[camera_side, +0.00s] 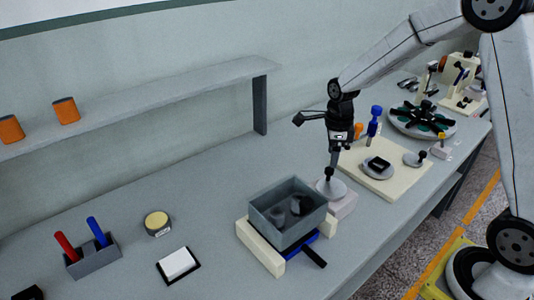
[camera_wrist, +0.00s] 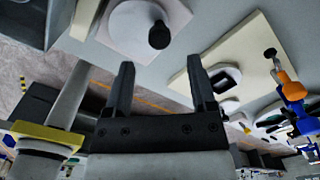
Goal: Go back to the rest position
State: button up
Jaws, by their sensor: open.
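My gripper (camera_side: 333,163) hangs from the arm in the side view, its fingers pointing down just above a black knob on a pale disc (camera_side: 331,189). In the wrist view my gripper (camera_wrist: 161,75) has its two dark fingers spread wide, with nothing between them. The disc (camera_wrist: 128,22) and its black knob (camera_wrist: 158,36) lie beyond the fingertips in that view. The disc rests on a pale block (camera_side: 344,205).
A grey open box (camera_side: 275,224) with dark items inside stands left of the disc on cream and blue supports. A cream board (camera_side: 390,183) with a dark-centred part lies right. A shelf (camera_side: 190,92) runs along the wall.

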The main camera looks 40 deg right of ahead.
jog(key=shift+r, duration=0.65)
jog(key=shift+s+a, duration=0.1)
jog(key=s+a+n+t, duration=0.1)
jog(key=s+a+n, duration=0.2)
jog(key=n, duration=1)
jog(key=s+a+n+t, duration=0.1)
jog(key=s+a+n, duration=0.3)
jog(key=s+n, duration=0.6)
jog(key=f+n, duration=0.1)
jog(key=n, duration=0.3)
jog(key=shift+a+t, duration=0.25)
jog(key=shift+t, duration=0.05)
jog(key=shift+r, duration=0.1)
